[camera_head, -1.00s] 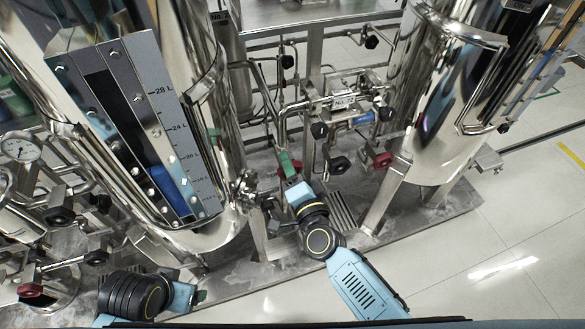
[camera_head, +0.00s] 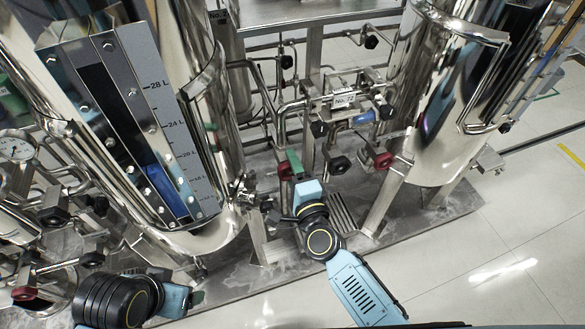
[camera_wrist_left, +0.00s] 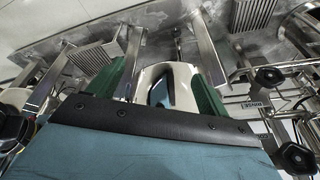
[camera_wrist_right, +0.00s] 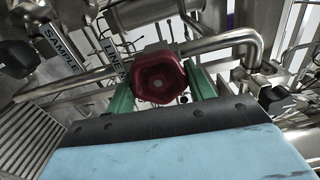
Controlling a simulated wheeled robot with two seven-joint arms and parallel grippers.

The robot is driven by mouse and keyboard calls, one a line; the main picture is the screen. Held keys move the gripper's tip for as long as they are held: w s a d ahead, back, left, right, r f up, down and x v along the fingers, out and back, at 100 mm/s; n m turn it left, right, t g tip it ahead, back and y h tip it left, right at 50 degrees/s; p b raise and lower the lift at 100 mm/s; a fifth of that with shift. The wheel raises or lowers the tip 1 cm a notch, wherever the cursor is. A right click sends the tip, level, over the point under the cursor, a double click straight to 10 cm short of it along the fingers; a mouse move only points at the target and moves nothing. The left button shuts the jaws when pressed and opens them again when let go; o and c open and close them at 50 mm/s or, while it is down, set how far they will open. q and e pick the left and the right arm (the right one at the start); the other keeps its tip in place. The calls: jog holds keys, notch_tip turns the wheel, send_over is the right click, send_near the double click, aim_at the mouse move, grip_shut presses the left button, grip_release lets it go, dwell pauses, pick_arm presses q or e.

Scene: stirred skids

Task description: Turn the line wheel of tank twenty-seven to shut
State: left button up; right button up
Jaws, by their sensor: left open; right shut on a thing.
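My right gripper (camera_wrist_right: 160,90) is shut on a dark red, faceted wheel (camera_wrist_right: 160,78), with one green finger on each side of it. A tag reading "LINE" (camera_wrist_right: 113,60) is beside the wheel in the right wrist view. In the head view the same red wheel (camera_head: 284,170) shows beside the green finger of my right gripper (camera_head: 293,164), low between the two tanks. My left gripper (camera_head: 194,298) is at the lower left in the head view, largely hidden behind its wrist. In the left wrist view its green fingers (camera_wrist_left: 160,85) are apart, with shiny metal behind them.
A steel tank with a level gauge (camera_head: 150,130) stands left, another tank (camera_head: 440,130) right. A plate (camera_head: 343,101) starting "No. 2" hangs between them. Another red wheel (camera_head: 383,160) and black wheels (camera_head: 340,164) are near my right gripper. Floor (camera_head: 480,270) is clear at the lower right.

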jog(key=shift+d+f, duration=0.1)
jog(key=o, duration=1)
jog(key=shift+c, duration=0.2)
pick_arm(q)
notch_tip(320, 180, down, 6)
jog(key=w+a+p, duration=0.1)
jog(key=p, duration=0.1)
jog(key=shift+a, duration=0.3)
pick_arm(e)
jog(key=v, duration=1.3)
jog(key=shift+s, duration=0.2)
